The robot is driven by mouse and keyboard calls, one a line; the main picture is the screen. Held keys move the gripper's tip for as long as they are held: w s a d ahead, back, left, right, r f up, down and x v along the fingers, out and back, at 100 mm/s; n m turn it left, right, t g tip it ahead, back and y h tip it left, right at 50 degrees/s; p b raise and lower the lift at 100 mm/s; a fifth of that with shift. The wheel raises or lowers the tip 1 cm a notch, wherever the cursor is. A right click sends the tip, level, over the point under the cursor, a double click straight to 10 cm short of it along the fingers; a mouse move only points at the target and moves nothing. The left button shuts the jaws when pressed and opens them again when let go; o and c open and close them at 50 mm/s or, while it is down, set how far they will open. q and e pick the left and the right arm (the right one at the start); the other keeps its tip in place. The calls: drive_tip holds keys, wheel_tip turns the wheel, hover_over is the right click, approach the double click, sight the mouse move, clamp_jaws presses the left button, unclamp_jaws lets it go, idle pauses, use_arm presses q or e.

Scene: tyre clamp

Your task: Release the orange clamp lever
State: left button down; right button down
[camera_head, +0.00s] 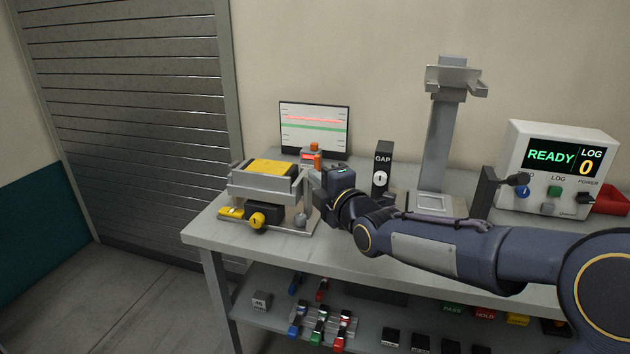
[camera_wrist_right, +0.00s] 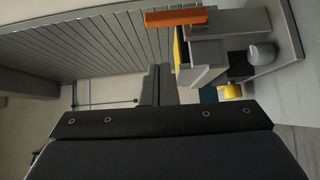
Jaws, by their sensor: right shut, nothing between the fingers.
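The orange clamp lever (camera_head: 318,162) stands up at the right end of the clamp fixture (camera_head: 262,187), close to my right gripper. In the right wrist view the lever (camera_wrist_right: 175,18) is an orange bar above the grey clamp blocks (camera_wrist_right: 203,58). My right gripper (camera_head: 314,184) is at the right side of the fixture, fingers pointing left. In the right wrist view its fingers (camera_wrist_right: 157,85) are together, below and left of the lever, with nothing held. Whether they touch the fixture is unclear. My left gripper is not in view.
A yellow pad (camera_head: 270,167) tops the fixture, with a yellow knob (camera_head: 257,220) in front. A monitor (camera_head: 314,126) stands behind. The black GAP block (camera_head: 382,168), a grey stand (camera_head: 437,150) and the READY display box (camera_head: 558,160) stand to the right. The front table edge is bare.

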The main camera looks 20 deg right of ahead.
drive_tip(key=s+d+m+g+p, duration=0.35)
drive_tip(key=s+m, duration=0.25)
drive_tip(key=s, duration=0.7)
drive_tip(key=s+a+f+m+g+p, duration=0.1)
drive_tip(key=s+f+m+g+p, duration=0.2)
drive_tip(key=s+m, duration=0.5)
drive_tip(key=s+a+f+m+g+p, duration=0.1)
drive_tip(key=s+f+m+g+p, duration=0.2)
drive_tip(key=s+m, duration=0.5)
drive_tip(key=s+g+p, duration=0.1)
drive_tip(key=s+g, duration=0.1)
drive_tip(key=s, duration=0.4)
drive_tip(key=shift+s+a+p, duration=0.15)
drive_tip(key=shift+p, duration=0.25)
